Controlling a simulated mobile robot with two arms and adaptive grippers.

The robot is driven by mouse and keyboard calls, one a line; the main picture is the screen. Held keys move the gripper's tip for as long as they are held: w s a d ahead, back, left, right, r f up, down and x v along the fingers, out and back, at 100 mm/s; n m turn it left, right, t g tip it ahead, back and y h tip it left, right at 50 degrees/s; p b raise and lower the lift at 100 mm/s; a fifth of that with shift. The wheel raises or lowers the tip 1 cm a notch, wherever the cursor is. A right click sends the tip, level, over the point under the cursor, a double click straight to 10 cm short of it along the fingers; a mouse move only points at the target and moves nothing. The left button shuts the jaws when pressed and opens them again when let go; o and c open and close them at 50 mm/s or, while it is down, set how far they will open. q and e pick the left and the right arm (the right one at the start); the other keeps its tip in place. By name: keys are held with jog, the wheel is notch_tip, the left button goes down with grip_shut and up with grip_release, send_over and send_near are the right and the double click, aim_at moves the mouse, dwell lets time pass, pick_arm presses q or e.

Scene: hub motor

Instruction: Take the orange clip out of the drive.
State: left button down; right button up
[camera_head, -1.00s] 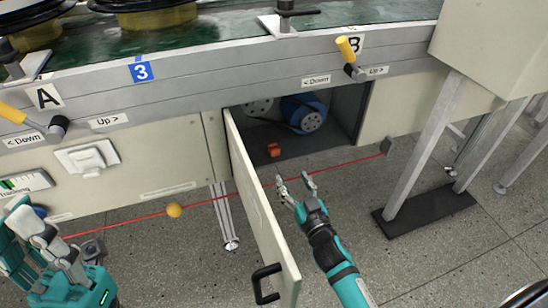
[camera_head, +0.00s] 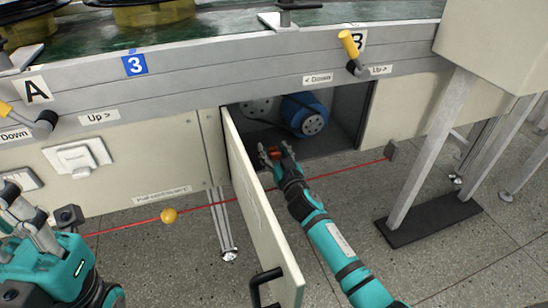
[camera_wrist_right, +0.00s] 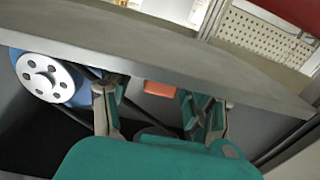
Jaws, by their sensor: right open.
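The orange clip (camera_head: 272,153) is inside the open drive compartment (camera_head: 335,140), in front of the blue motor (camera_head: 303,113). My right gripper (camera_head: 276,155) is open at the compartment mouth, with its fingers around the clip's near side and partly hiding it. In the right wrist view the orange clip (camera_wrist_right: 160,89) shows beyond and between the spread fingers of the right gripper (camera_wrist_right: 156,103). Whether they touch it I cannot tell. My left gripper (camera_head: 25,212) hangs at the lower left, away from the compartment, and its opening is unclear.
The open door (camera_head: 255,205) stands close to the left of my right arm. A grey metal edge (camera_wrist_right: 170,55) crosses the right wrist view just above the fingers. A red cord (camera_head: 345,172) with a yellow ball (camera_head: 169,215) runs below the compartment. Table legs (camera_head: 425,160) stand to the right.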

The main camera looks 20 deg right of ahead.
jog(key=shift+w, duration=0.25)
jog(key=c, duration=1)
jog(key=shift+o, duration=0.2)
jog(key=shift+s+r, duration=0.1)
jog(key=shift+r, duration=0.05)
